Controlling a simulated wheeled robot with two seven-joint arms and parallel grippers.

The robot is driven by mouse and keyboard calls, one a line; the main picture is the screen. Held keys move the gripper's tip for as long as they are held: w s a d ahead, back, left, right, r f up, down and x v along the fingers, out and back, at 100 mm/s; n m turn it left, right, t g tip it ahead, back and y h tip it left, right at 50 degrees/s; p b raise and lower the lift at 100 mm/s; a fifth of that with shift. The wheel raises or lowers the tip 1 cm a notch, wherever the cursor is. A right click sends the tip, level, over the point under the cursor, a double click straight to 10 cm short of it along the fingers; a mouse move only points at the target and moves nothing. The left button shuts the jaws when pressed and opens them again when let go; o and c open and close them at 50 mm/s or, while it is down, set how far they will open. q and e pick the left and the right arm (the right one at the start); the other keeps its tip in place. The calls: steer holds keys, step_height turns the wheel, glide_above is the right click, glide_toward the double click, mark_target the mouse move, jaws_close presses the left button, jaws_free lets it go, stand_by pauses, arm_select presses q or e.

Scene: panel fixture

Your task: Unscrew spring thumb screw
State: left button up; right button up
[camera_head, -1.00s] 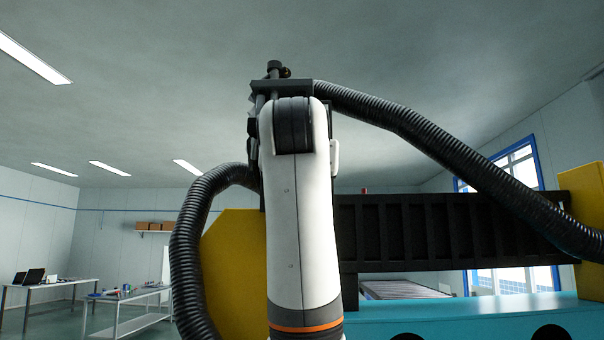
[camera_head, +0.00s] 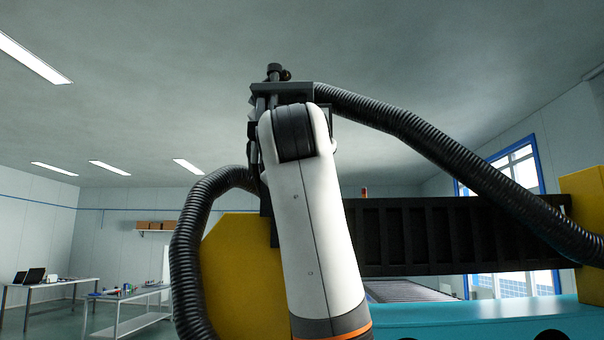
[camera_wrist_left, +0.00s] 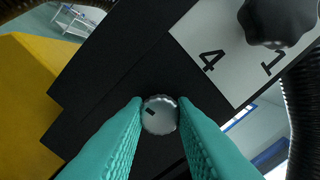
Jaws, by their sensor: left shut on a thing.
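The spring thumb screw (camera_wrist_left: 160,116) shows in the left wrist view as a round silver knurled head with a dark slot mark, set in a black panel (camera_wrist_left: 120,88). My left gripper (camera_wrist_left: 160,106) has teal fingers shut on the screw head, one on each side. The screw's shaft and spring are hidden beneath the head. In the head view my white arm link stands in front of the fixture and hides the gripper and the screw. My right gripper is in neither view.
A white label with "4" and "1" (camera_wrist_left: 217,50) and a dark knob (camera_wrist_left: 276,20) sit close to the screw. Black corrugated hoses (camera_head: 440,150) flank my arm. A black beam (camera_head: 450,236) and yellow blocks (camera_head: 232,262) stand behind it.

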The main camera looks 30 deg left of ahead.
arm_select(q)
steer(key=shift+f+n, duration=0.1)
steer(key=shift+n, duration=0.5)
steer(key=o, duration=1)
steer(key=b+v, duration=0.4)
steer(key=v, duration=0.8)
